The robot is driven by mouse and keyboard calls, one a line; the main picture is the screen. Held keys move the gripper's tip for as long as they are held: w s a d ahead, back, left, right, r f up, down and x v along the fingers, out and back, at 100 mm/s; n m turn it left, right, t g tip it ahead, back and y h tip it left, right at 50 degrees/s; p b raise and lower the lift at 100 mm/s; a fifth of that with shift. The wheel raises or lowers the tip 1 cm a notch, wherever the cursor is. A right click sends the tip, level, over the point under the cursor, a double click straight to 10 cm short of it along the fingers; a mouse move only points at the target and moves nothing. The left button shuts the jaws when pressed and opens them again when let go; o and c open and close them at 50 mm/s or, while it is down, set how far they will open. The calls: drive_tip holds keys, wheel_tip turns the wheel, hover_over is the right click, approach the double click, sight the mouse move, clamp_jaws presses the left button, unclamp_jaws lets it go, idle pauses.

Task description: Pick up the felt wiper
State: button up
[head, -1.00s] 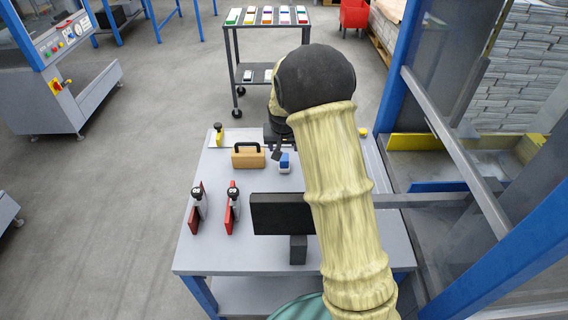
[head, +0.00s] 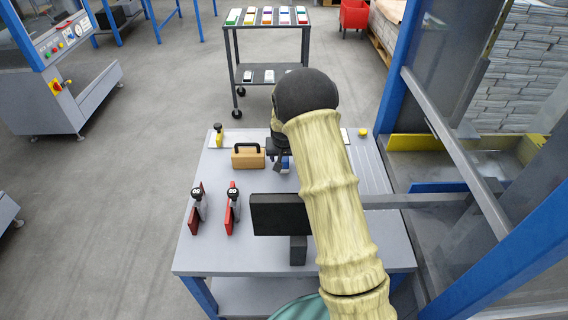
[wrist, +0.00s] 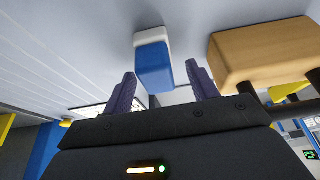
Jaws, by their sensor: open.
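The felt wiper appears to be the small blue and white block (head: 286,165) on the grey table. In the head view my gripper (head: 277,168) is at its left and covers part of it. In the wrist view the block (wrist: 154,64) shows ahead, between the lines of the two purple fingers of my gripper (wrist: 161,70). The fingers are open with nothing between them. Some gap seems to remain between fingertips and block.
A tan block with a black handle (head: 247,156) stands close beside the wiper. Two red-plated tools (head: 196,210) (head: 232,208) and a black panel (head: 280,214) are nearer on the table (head: 215,255). A yellow-handled tool (head: 219,138) is at the far left corner.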

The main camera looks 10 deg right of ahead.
drive_tip(key=shift+w+f, duration=0.25)
drive_tip(key=shift+f, duration=0.35)
drive_tip(key=c, duration=1.1)
